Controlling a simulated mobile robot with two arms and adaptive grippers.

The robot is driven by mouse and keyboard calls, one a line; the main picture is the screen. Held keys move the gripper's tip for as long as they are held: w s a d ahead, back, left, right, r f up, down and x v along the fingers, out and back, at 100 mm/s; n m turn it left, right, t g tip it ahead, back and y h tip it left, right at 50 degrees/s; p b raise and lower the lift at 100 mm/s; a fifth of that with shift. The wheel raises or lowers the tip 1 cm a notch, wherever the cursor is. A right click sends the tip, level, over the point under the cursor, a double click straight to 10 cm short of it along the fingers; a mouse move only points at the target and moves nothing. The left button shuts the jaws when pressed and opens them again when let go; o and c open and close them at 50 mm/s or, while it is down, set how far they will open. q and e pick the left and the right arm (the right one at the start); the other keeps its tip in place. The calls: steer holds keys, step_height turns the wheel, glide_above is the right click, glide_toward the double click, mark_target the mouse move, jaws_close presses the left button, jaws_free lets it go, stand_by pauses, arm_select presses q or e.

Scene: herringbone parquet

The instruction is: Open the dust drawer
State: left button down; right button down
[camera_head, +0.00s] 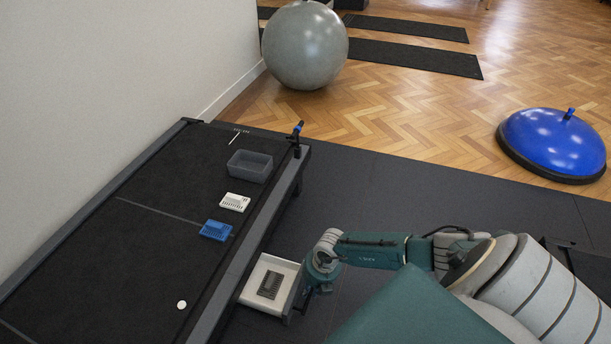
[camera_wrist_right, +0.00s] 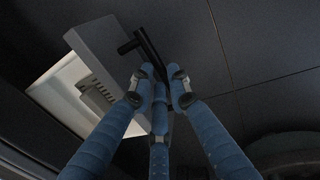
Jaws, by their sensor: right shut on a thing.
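The dust drawer (camera_head: 254,301) is a pale, shallow tray that sticks out from the right side of the long black bench (camera_head: 212,299). A dark slotted piece (camera_head: 270,285) lies in it. In the wrist view the drawer (camera_wrist_right: 62,92) shows at the left, with a grey front panel (camera_wrist_right: 97,50) and a black bar handle (camera_wrist_right: 147,46). My right gripper (camera_wrist_right: 159,88) is shut on the handle, its blue-grey fingers around the bar. In the head view my right gripper (camera_head: 303,297) is at the drawer's outer edge, fingertips mostly hidden. My left gripper is not in view.
On the bench top are a grey bin (camera_head: 250,166), a white slotted block (camera_head: 235,202), a blue tray (camera_head: 216,230) and a white disc (camera_head: 182,305). Dark floor mat right of the bench is clear beyond my arm.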

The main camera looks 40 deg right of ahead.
steer(key=c, duration=1.6)
jaws_free()
steer(key=shift+a, duration=0.1)
steer(key=shift+c, duration=0.2)
steer(key=shift+r, duration=0.1)
steer(key=shift+r, duration=0.3)
step_height(320, 180, up, 11)
steer(key=s+d, duration=0.1)
steer(key=s, duration=0.1)
